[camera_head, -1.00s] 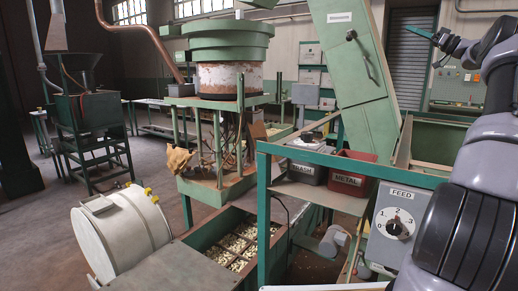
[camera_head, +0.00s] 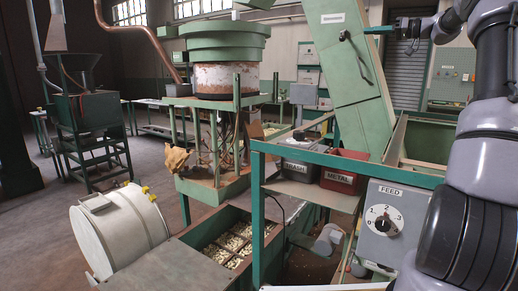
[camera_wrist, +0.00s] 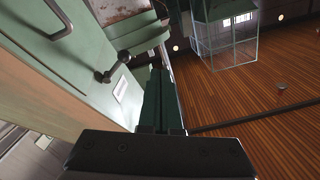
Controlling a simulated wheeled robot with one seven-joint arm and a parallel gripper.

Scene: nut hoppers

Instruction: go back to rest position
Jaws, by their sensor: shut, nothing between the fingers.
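My gripper (camera_head: 369,31) shows at the upper right of the head view, with its slim teal fingers pointing left. It is raised in front of the tall green inclined housing, close to that housing's black handle (camera_head: 357,42) in the picture; I cannot tell the gap. The fingers also show in the wrist view (camera_wrist: 160,85), closed together with nothing held. In that view a green panel with a dark handle (camera_wrist: 114,67) lies to the left of the fingers.
A grey FEED box (camera_head: 393,222) with a dial, a red METAL bin (camera_head: 343,171) and a grey TRASH bin (camera_head: 303,174) sit by the green frame. A white drum (camera_head: 120,232) and a compartmented hopper (camera_head: 205,228) stand lower left. Open floor lies at far left.

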